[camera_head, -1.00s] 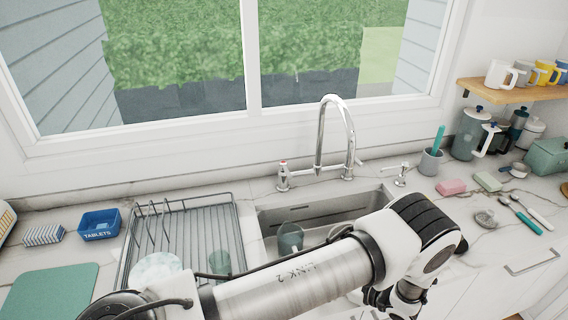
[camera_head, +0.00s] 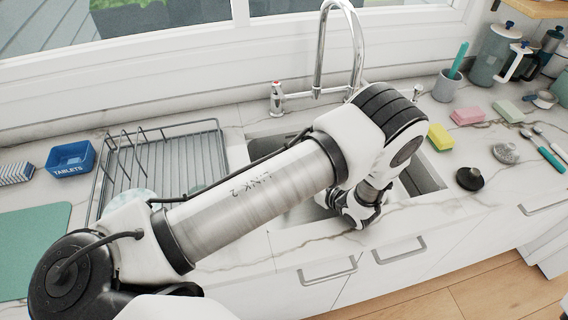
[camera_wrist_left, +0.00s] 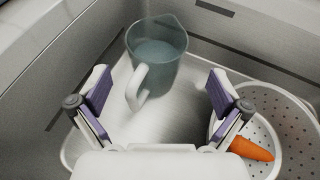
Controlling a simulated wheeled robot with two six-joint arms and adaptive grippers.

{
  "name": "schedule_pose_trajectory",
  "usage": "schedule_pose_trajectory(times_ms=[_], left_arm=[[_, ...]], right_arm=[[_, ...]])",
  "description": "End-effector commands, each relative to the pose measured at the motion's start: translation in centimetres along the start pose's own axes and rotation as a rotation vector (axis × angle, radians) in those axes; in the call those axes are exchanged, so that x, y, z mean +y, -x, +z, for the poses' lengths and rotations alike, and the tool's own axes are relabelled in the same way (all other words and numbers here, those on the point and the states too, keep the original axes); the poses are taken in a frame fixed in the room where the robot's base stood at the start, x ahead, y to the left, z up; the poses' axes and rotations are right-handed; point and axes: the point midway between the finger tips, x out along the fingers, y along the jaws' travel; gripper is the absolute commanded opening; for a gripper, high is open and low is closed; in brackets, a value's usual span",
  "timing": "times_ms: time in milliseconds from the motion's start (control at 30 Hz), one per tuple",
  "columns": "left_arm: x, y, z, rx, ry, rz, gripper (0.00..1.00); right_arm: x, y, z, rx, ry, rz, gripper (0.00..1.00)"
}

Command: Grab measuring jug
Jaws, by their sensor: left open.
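The measuring jug (camera_wrist_left: 157,52) is a translucent grey-blue jug with a spout and a pale handle (camera_wrist_left: 137,88). It stands in the sink (camera_wrist_left: 215,48), with its handle turned toward my left gripper (camera_wrist_left: 159,76). That gripper is open and empty, its two fingers spread either side of the handle, apart from it. In the head view my left arm reaches across to the sink, its wrist low over the basin. The arm hides the jug and the fingertips there. My right gripper is out of view.
A white colander (camera_wrist_left: 292,118) with a carrot (camera_wrist_left: 251,149) lies right of the gripper in the sink. The tall tap (camera_head: 319,50) rises behind my arm. A wire dish rack (camera_head: 208,150) stands left; a yellow sponge (camera_head: 440,137) and black stopper (camera_head: 470,179) lie right.

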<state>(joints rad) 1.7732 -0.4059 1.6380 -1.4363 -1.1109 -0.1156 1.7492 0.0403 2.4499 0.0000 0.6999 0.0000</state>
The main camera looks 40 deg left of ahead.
Motion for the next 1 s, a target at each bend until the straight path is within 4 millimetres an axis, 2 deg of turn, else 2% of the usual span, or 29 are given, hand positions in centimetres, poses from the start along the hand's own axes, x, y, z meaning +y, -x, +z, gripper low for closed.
schedule_pose_trajectory(times_ms=[33, 233, 400, 467, 500, 533, 667, 800, 900, 1000], left_arm=[[0.0, -0.8, -1.1, -0.003, 0.002, 0.0, 1.0], [0.4, -1.9, -1.1, -0.002, 0.004, 0.002, 1.0], [0.4, -4.1, -1.0, -0.001, 0.005, 0.005, 1.0], [0.4, -4.6, -0.8, -0.001, 0.004, 0.003, 1.0], [0.4, -4.8, -0.6, -0.001, 0.003, 0.004, 1.0], [0.5, -5.0, 0.0, 0.001, 0.003, 0.006, 1.0], [0.4, -6.4, 0.1, 0.002, 0.002, 0.006, 1.0], [0.5, -9.0, 0.1, 0.003, 0.003, 0.007, 1.0], [0.5, -10.2, 0.1, 0.0, 0.003, 0.006, 1.0], [0.4, -10.4, 0.0, -0.001, 0.002, 0.002, 1.0]], right_arm=[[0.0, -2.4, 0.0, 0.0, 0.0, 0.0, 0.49], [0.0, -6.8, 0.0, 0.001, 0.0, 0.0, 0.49], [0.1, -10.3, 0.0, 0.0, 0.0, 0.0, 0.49], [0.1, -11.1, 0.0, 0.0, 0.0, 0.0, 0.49], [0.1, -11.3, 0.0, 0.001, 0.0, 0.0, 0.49], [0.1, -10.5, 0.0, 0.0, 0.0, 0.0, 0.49], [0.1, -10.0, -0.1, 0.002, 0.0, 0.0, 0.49], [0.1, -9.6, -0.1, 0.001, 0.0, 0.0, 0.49], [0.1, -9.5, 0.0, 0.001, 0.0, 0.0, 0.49], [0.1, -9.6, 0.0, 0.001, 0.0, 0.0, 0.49]])
